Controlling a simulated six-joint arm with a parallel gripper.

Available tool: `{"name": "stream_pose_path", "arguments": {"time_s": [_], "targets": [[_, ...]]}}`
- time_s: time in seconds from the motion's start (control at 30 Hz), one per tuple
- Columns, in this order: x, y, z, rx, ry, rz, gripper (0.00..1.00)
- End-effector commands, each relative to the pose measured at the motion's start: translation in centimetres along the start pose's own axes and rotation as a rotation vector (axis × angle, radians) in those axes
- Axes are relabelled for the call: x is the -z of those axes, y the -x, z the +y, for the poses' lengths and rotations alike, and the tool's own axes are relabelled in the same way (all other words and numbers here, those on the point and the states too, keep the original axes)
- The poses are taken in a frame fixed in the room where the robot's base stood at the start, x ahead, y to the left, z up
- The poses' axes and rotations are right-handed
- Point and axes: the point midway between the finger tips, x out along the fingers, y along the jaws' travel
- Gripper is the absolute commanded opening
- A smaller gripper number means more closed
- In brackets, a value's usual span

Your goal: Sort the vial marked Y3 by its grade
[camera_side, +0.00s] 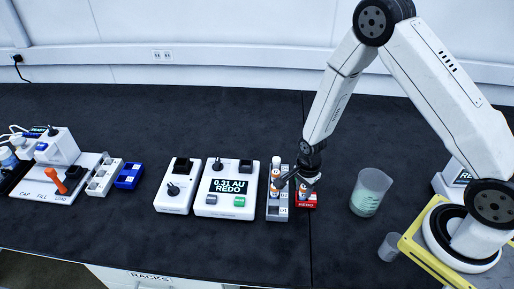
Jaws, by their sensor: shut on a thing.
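My gripper (303,181) points down over the red REDO rack (306,205) and is shut on a small vial (302,193) with an orange band. The vial is upright at the red rack; I cannot tell whether it is seated in it or just above it. Its marking is too small to read. The white reader (225,202) to the left shows "0.31 AU REDO" on its screen (229,186).
A grey rack (278,209) stands just left of the red one and holds another orange-banded vial (275,172). A beaker (370,190) and a small cup (389,246) stand to the right. A white knobbed device (175,195) and a blue rack (129,176) are further left.

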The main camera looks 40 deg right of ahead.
Motion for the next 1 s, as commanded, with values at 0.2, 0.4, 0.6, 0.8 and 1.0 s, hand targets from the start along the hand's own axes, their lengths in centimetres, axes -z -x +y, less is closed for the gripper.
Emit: {"name": "stream_pose_path", "arguments": {"time_s": [0.2, 0.4, 0.6, 0.8, 1.0], "targets": [[0.0, -0.24, -0.02, 0.001, 0.0, 0.0, 0.0], [0.0, -0.27, -0.01, 0.001, 0.0, 0.0, 0.0], [0.0, -0.27, 0.0, 0.001, 0.0, 0.0, 0.67], [0.0, -0.27, 0.0, 0.0, 0.0, 0.0, 0.8], [0.0, -0.19, 0.0, 0.0, 0.0, 0.0, 0.8]]}}
